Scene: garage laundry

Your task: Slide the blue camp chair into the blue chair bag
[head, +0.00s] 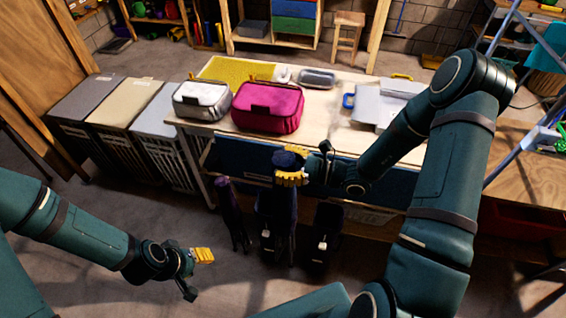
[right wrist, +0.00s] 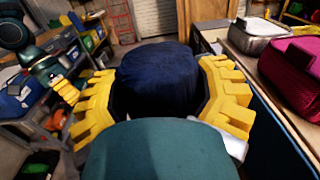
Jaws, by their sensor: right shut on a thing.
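My right gripper (head: 291,179) has its yellow fingers shut around the upper part of a dark blue rolled bundle, which looks like the blue camp chair (head: 288,158). In the right wrist view, the chair's blue fabric (right wrist: 158,75) fills the space between the yellow fingers. Directly below stands a tall dark bag (head: 267,225) with a light buckle, perhaps the blue chair bag; its colour is hard to tell in shadow. The gripper hides where chair and bag meet, so I cannot tell whether the chair is inside. My left gripper (head: 198,272) is open and empty at lower left.
Behind is a table (head: 222,130) with a grey case (head: 202,100) and a magenta case (head: 268,107). Lidded hampers (head: 125,100) stand left. Floor at front left is clear.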

